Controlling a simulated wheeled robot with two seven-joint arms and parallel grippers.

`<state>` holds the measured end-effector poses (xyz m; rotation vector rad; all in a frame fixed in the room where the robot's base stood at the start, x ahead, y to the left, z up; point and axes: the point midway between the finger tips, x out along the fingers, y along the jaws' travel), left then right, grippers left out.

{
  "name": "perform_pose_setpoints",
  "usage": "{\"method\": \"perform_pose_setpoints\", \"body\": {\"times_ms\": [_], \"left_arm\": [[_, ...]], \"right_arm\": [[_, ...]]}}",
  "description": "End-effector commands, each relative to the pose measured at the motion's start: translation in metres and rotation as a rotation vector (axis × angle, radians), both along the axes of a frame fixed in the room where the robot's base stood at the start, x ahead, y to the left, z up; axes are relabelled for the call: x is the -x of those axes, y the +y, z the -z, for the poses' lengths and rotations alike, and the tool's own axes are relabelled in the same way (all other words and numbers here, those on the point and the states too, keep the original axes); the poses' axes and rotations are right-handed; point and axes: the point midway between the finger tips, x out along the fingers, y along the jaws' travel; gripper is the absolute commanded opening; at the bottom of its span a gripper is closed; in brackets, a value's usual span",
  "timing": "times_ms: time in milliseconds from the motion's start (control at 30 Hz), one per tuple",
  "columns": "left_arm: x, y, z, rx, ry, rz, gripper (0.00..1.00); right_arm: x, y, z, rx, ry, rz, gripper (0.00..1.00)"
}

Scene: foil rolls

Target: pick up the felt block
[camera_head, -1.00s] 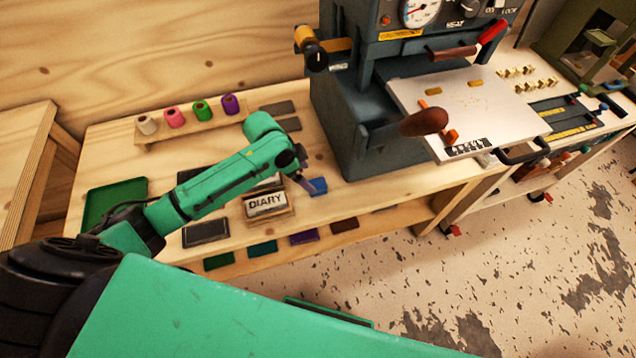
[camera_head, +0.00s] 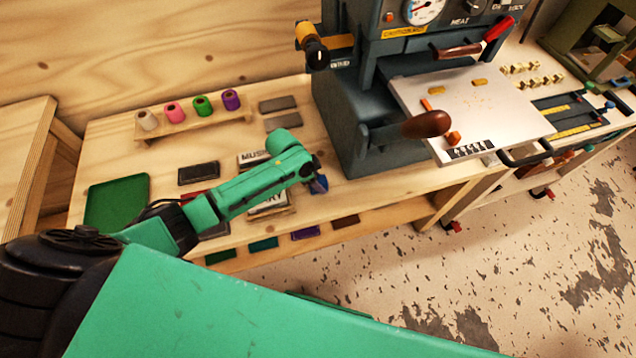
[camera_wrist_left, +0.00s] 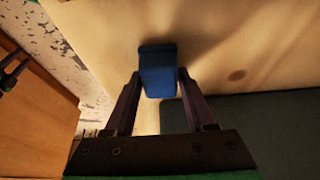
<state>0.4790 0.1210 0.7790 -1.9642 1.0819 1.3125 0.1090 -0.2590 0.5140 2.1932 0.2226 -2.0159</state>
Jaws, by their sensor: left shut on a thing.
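The felt block (camera_wrist_left: 157,72) is a small blue block. In the left wrist view it sits between the two finger tips of my left gripper (camera_wrist_left: 158,84), which is shut on it. In the head view my left gripper (camera_head: 319,184) is at the table's front part, beside the press, and the blue block (camera_head: 321,188) shows only partly at its fingertips. I cannot tell for sure whether the block touches the wooden table top. My right gripper is not in view.
The dark press (camera_head: 352,130) with its plate and brown handle stands just right of my gripper. A green tray (camera_head: 117,203) lies at the left. A rack of coloured foil rolls (camera_head: 190,122) is at the back. Stamped books lie under my arm.

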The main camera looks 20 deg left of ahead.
Motion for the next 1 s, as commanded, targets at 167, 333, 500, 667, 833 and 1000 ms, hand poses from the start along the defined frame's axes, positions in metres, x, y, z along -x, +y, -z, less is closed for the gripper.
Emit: {"method": "perform_pose_setpoints", "body": {"times_ms": [167,333,500,667,833,1000], "left_arm": [[0.000,0.000,-0.001,0.001,-0.001,0.000,0.00],[-0.001,0.000,-0.017,0.001,-0.003,-0.001,0.00],[-0.001,0.000,-0.066,0.001,-0.007,0.002,0.00],[-0.002,0.000,-0.129,0.000,-0.009,0.002,0.00],[-0.001,0.000,-0.178,0.000,-0.005,0.000,0.00],[0.000,0.000,-0.199,0.000,-0.001,0.000,0.00]], "right_arm": [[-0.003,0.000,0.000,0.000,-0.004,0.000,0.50],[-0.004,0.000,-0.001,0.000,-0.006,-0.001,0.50],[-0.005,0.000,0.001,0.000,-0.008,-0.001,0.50],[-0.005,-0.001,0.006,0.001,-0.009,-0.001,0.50],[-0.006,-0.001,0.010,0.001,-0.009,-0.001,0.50],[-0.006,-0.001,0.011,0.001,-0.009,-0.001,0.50]]}}
